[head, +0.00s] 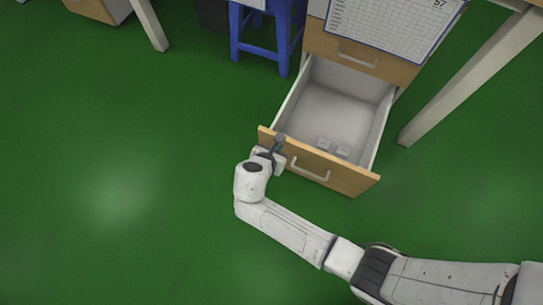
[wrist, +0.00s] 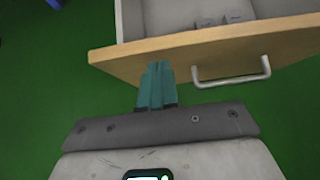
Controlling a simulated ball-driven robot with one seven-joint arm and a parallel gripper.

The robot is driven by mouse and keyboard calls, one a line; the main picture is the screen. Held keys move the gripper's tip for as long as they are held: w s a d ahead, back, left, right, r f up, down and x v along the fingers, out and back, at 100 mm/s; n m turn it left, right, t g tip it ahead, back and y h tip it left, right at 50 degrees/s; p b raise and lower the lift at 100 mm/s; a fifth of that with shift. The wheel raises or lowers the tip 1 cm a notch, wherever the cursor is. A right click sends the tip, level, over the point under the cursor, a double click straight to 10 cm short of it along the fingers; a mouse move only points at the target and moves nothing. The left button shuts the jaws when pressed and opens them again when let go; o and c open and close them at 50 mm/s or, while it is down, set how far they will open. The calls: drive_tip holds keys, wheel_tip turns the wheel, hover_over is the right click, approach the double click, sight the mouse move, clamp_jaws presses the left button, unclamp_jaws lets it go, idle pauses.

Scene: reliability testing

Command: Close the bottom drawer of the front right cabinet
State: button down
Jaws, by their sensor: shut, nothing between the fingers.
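The bottom drawer (head: 333,103) of the cabinet (head: 318,37) is pulled far out. It has a wooden front (head: 348,180), white inner walls and a light metal handle (head: 309,172). My gripper (head: 280,140) is at the left part of the drawer front. In the wrist view, the drawer front (wrist: 120,60) spans the top, with the handle (wrist: 232,78) to the right of my gripper (wrist: 157,68). The fingers are together and empty, their tips over or against the front's outer face. I cannot tell whether they touch it.
Small light items (head: 332,147) lie inside the drawer. A blue stool (head: 262,45) stands left of the cabinet, and a pale table leg (head: 470,78) is to its right. A sheet with a grid (head: 385,22) hangs over the upper cabinet. The green floor (head: 110,200) is clear at left.

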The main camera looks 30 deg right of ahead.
drive_tip(key=shift+w+d, duration=0.3)
drive_tip(key=shift+d, duration=0.15)
